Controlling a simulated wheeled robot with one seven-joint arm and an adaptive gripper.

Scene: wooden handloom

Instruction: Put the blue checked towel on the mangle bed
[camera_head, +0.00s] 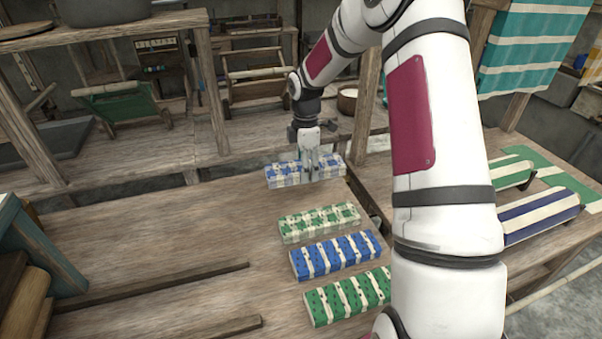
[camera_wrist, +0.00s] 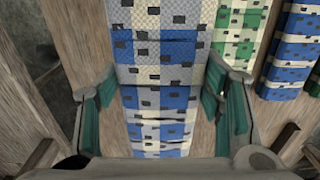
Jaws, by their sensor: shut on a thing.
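The blue checked towel (camera_head: 283,175), a folded blue and white block, is at the far end of a row of towels on the wooden table. It also fills the middle of the wrist view (camera_wrist: 155,105). My gripper (camera_head: 318,170) is over its right half, with fingers down at its sides. In the wrist view the teal finger pads (camera_wrist: 165,108) stand on either side of the towel, and my gripper is shut on it. I cannot tell whether the towel still touches the table. I cannot identify the mangle bed with certainty.
Nearer lie a green checked towel (camera_head: 318,222), a blue striped towel (camera_head: 336,255) and a green striped towel (camera_head: 347,296). Wooden rails (camera_head: 150,286) lie on the table (camera_head: 160,235). A post (camera_head: 209,90) stands behind. More striped cloths (camera_head: 540,215) lie at right.

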